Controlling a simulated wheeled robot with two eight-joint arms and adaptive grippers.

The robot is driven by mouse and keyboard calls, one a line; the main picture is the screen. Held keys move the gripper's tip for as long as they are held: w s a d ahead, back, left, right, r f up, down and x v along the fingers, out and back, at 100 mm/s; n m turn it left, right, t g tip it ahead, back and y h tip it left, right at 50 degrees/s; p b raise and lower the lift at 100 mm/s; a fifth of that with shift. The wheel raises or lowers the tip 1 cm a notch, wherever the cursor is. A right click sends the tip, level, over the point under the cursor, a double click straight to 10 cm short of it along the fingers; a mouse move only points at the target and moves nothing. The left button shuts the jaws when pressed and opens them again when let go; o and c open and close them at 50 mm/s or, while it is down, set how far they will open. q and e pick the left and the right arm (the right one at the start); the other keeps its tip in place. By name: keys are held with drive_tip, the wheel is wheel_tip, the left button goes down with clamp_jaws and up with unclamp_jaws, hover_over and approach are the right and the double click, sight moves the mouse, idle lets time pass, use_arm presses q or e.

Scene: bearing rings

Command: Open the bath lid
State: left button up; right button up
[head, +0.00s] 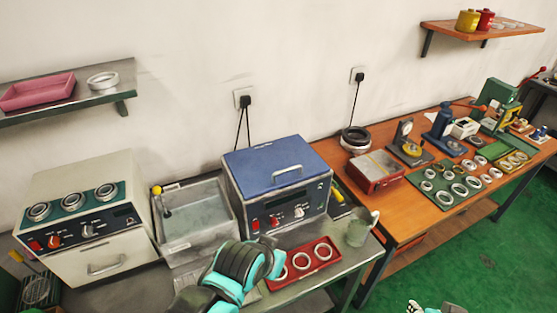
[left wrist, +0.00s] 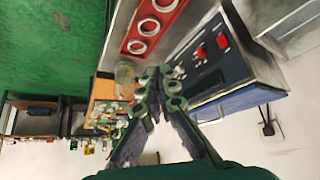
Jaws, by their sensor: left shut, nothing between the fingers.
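The bath (head: 318,205) is a box with a dark front panel, red switches and a knob. Its blue lid (head: 255,165) is down, with a pale handle (head: 288,170) on top. The bath's panel (left wrist: 205,60) and the blue lid (left wrist: 240,98) also show in the left wrist view. My left gripper (head: 274,262) is shut and empty, low in front of the bath and apart from the lid. Its fingers (left wrist: 160,82) show in the left wrist view. Only a bit of my right gripper (head: 422,308) shows at the bottom edge of the head view.
A red tray (head: 325,244) with rings lies in front of the bath, beside my left gripper. A glass jug (head: 360,228) stands to its right. An open sink-like basin (head: 195,218) is left of the bath. The wall is close behind. The wooden bench (head: 405,225) is at right.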

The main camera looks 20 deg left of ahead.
use_arm(q)
drive_tip(key=o, duration=0.5)
drive_tip(key=shift+w+r, duration=0.1)
drive_tip(key=shift+r, duration=0.1)
drive_tip(key=shift+o, duration=0.5)
drive_tip(key=w+a+r+m+p, duration=0.1)
drive_tip(key=w+r+p, duration=0.2)
drive_tip(key=w+r, duration=0.2)
drive_tip(key=shift+a+r+m+g+p, duration=0.25)
drive_tip(key=shift+r+m+g+p, duration=0.05)
drive_tip(key=shift+r+m+p, duration=0.15)
drive_tip(key=m+g+h+p, duration=0.1)
drive_tip(key=m+g+p, duration=0.1)
drive_tip(key=m+p, duration=0.6)
approach(285, 170)
drive_tip(key=shift+n, duration=0.65)
drive_tip(key=x, duration=0.7)
drive_tip(key=shift+w+f+b, duration=0.2)
drive_tip(key=shift+f+b, duration=0.15)
clamp_jaws()
